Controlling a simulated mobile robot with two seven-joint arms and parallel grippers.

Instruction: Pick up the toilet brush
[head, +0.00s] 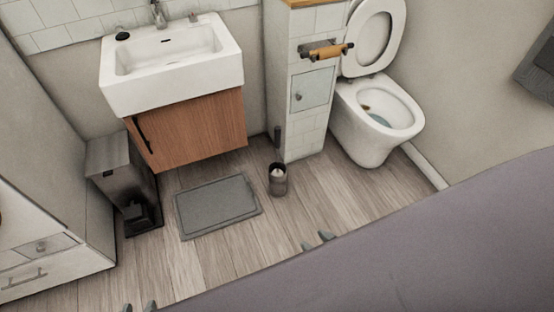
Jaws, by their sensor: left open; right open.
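The toilet brush (278,142) stands upright in a dark round holder (279,187) on the wood floor, beside the tiled partition. Its dark handle points up, and a pale part shows inside the holder's rim. My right gripper (317,241) shows only as grey fingertips, apart and empty, below and right of the brush in the picture. My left gripper (138,307) shows only its fingertips at the bottom edge, open and empty, well away from the brush. The rest of both grippers is hidden. Neither gripper touches the brush.
A grey mat (217,206) lies left of the brush. A pedal bin (125,178), a sink (172,62) over a wooden cabinet (198,133), and a white drawer unit (40,215) stand left. The toilet (372,140) is right of the partition (305,130). Floor before the brush is clear.

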